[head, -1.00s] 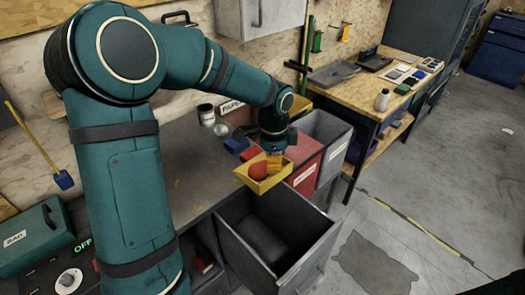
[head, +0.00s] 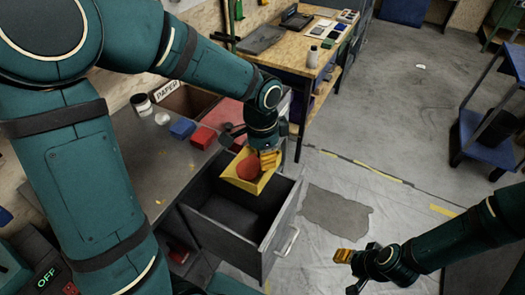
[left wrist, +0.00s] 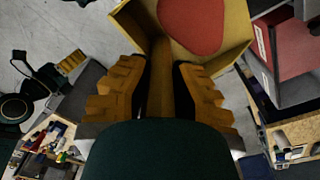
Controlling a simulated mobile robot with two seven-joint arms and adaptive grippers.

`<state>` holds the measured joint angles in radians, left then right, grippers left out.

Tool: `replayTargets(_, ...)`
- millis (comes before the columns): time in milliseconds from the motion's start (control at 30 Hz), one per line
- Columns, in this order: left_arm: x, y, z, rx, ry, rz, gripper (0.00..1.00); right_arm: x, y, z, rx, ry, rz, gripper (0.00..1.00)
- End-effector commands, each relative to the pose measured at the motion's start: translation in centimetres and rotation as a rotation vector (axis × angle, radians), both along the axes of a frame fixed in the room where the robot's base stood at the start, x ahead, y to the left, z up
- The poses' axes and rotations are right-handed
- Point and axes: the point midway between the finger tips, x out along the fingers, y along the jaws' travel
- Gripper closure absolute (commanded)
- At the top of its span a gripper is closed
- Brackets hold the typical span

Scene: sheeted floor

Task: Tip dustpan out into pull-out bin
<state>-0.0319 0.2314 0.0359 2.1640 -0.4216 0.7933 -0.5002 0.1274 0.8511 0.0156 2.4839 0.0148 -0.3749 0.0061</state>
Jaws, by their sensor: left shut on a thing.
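A yellow dustpan (head: 235,178) hangs over the far part of the open pull-out bin (head: 272,243), a grey drawer with a dark inside. A red, rounded piece (head: 247,168) lies in the pan; it also shows in the left wrist view (left wrist: 192,22). My left gripper (head: 268,160) is shut on the dustpan's handle (left wrist: 160,85), which runs between its orange fingers in the left wrist view. The pan looks somewhat tilted in the head view; its exact angle is unclear. My right gripper (head: 345,257) is at lower right, away from the bin; its finger gap cannot be made out.
The grey worktop (head: 165,165) left of the bin holds a blue box (head: 183,128), a red box (head: 203,138) and a jar (head: 141,105). A wooden bench (head: 300,62) stands behind. A blue cart (head: 490,135) is far right. The floor right of the bin is mostly clear.

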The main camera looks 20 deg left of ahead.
Motion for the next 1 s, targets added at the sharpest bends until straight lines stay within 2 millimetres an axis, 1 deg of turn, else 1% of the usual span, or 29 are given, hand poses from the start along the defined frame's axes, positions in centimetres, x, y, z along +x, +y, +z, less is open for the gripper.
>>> replayTargets(167,0.1,1.1,0.1,-0.082,0.009,0.01,1.0,0.2,0.0,0.8,-0.001,-0.005,-0.004,0.53)
replayTargets(300,0.2,2.1,-0.1,-0.181,0.017,0.011,1.0,0.2,0.0,0.9,-0.001,-0.006,-0.004,0.53)
replayTargets(667,0.6,5.1,-0.6,-0.485,0.046,0.011,1.0,-0.1,0.0,-0.3,0.0,0.002,0.001,0.53)
replayTargets(1000,0.9,7.9,-1.6,-0.725,0.073,0.006,1.0,-0.6,0.1,-1.9,0.003,0.014,0.011,0.53)
